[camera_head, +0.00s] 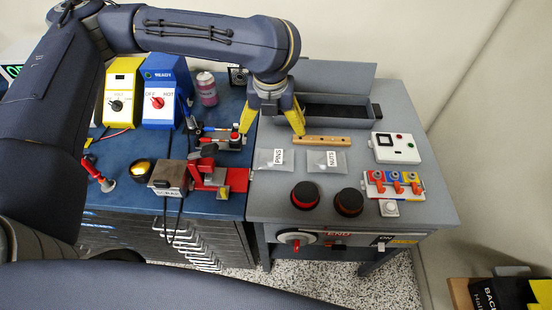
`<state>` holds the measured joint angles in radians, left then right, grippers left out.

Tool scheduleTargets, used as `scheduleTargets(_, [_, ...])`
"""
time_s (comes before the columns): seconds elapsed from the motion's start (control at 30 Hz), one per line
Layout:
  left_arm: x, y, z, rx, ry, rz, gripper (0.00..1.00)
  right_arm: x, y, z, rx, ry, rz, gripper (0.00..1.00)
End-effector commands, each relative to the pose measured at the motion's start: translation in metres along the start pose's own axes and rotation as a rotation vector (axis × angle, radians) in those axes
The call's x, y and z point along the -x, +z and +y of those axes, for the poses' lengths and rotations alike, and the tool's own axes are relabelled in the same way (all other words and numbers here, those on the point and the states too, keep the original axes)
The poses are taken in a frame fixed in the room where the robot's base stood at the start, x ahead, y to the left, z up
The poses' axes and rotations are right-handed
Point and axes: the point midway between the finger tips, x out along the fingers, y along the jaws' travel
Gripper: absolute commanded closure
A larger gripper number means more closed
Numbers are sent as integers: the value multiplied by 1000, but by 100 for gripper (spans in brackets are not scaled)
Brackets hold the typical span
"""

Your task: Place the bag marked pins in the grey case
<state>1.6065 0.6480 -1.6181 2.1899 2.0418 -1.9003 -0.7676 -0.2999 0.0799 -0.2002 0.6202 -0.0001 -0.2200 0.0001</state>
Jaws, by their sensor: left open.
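The bag marked PINS (266,161) is a small clear bag with a white label. It lies flat on the grey table top (270,205), at its left side. The grey case (376,110) stands open at the back of this table, its lid raised and its inside dark. My left gripper (271,128) has yellow fingers spread wide and points down. It is above and behind the PINS bag, in front of the left end of the case, with nothing between its fingers. The gripper and arm hide the case's left end. My right gripper is not in view.
A bag marked NUTS (327,168) lies right of the PINS bag. A wooden strip (321,141) lies between the bags and the case. Two dark round knobs (306,196) stand in front. A red vise (208,174) is close on the left; switch boxes (395,148) stand right.

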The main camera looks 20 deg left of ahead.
Motion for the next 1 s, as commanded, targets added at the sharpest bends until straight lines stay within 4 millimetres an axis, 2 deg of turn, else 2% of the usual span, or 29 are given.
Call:
scheduleTargets(0.6, [-91,-1,0,2,0,5,0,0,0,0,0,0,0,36])
scheduleTargets(0.8, [-109,-1,-1,2,-1,2,0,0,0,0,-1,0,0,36])
scheduleTargets(1.0, [-115,0,-1,1,-1,1,0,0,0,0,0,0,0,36])
